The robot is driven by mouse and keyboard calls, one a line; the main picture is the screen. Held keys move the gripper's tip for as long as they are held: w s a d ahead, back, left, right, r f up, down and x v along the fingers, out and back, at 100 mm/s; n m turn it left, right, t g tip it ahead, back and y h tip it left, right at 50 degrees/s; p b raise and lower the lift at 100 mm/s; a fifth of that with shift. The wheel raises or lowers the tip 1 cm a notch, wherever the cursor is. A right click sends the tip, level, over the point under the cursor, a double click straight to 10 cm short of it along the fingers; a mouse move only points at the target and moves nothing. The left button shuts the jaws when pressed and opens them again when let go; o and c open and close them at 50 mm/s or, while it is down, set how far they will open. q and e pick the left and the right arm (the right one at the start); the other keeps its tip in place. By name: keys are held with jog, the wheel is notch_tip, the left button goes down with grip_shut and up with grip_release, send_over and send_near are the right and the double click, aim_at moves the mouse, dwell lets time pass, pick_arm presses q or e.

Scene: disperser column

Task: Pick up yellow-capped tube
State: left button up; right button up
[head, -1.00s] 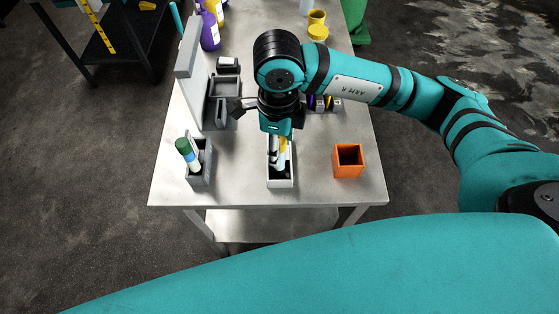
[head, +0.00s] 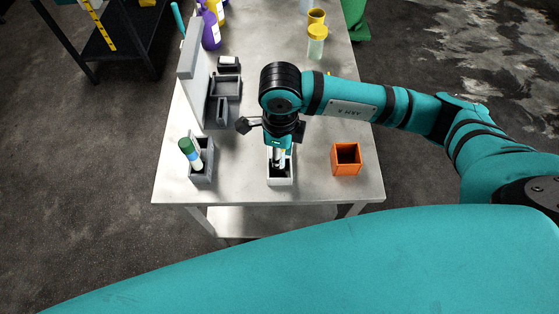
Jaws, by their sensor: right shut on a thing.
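My right gripper (head: 280,152) points down over the white box (head: 281,181) near the table's front edge. Its fingers are shut on the yellow-capped tube (head: 279,159). The tube's pale body shows between and below the fingers, at the box's opening. The cap is mostly hidden by the gripper, and I cannot tell whether the tube's lower end is clear of the box. My left gripper is not in view.
A grey holder (head: 202,170) with a green-capped tube (head: 187,148) stands left of the white box. An orange open box (head: 346,159) stands to the right. Grey trays (head: 226,87) and a yellow-lidded jar (head: 317,42) are farther back. Bare table separates the front boxes.

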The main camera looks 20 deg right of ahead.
grip_shut()
jog(key=shift+r, duration=0.15)
notch_tip(320, 180, up, 10)
jog(key=shift+w+f+b, duration=0.1)
jog(key=shift+b, duration=0.9)
notch_tip(320, 180, up, 16)
jog(key=p, duration=0.9)
jog(key=shift+o, duration=1.6)
grip_release()
grip_shut()
